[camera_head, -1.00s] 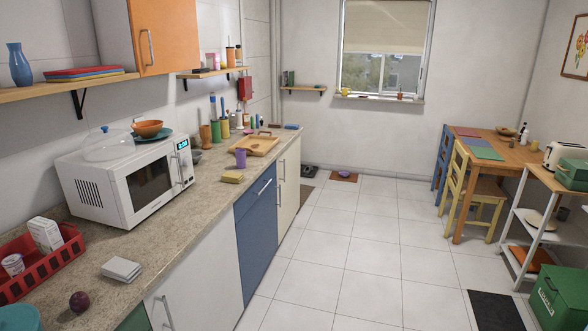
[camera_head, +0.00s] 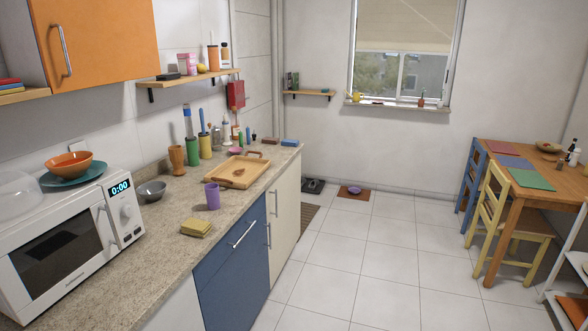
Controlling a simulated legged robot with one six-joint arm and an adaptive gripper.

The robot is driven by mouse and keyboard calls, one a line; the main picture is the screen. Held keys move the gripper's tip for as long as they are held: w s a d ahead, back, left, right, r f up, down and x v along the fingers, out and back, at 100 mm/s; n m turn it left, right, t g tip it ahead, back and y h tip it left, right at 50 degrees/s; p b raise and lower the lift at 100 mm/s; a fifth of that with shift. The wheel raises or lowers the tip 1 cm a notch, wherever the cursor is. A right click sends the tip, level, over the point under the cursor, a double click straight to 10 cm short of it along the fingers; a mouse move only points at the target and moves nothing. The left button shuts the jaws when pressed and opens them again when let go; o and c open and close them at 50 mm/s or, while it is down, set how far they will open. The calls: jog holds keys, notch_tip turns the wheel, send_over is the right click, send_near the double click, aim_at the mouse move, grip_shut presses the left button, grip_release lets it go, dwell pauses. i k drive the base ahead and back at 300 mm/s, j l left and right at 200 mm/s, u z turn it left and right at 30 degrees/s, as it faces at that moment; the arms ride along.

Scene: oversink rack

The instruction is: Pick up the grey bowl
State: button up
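A grey bowl (camera_head: 152,190) sits on the speckled counter, just right of the white microwave and near the wall. It looks upright and empty. My gripper is not in view, so its state and its place relative to the bowl do not show.
Near the bowl are the microwave (camera_head: 68,246), a purple cup (camera_head: 212,196), yellow sponges (camera_head: 197,228), a wooden tray (camera_head: 258,168) and a brown wooden vase (camera_head: 177,158). An orange bowl (camera_head: 69,164) rests on a teal plate on the microwave. The tiled floor (camera_head: 345,262) right of the counter is clear.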

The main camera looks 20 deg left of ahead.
aim_at(153, 190)
jog(key=i+u, duration=0.25)
jog(key=i, duration=0.5)
jog(key=i+l+u, duration=0.25)
jog(key=i, duration=0.45)
jog(key=i+j+u, duration=0.1)
jog(key=i+u, duration=0.7)
jog(key=i+l+u, duration=0.15)
jog(key=i+u, duration=0.45)
jog(key=u, duration=0.2)
jog(key=i+u, duration=0.25)
jog(key=u, duration=0.2)
jog(key=i+l+u, duration=0.1)
jog(key=u, duration=0.3)
jog(key=i, duration=0.1)
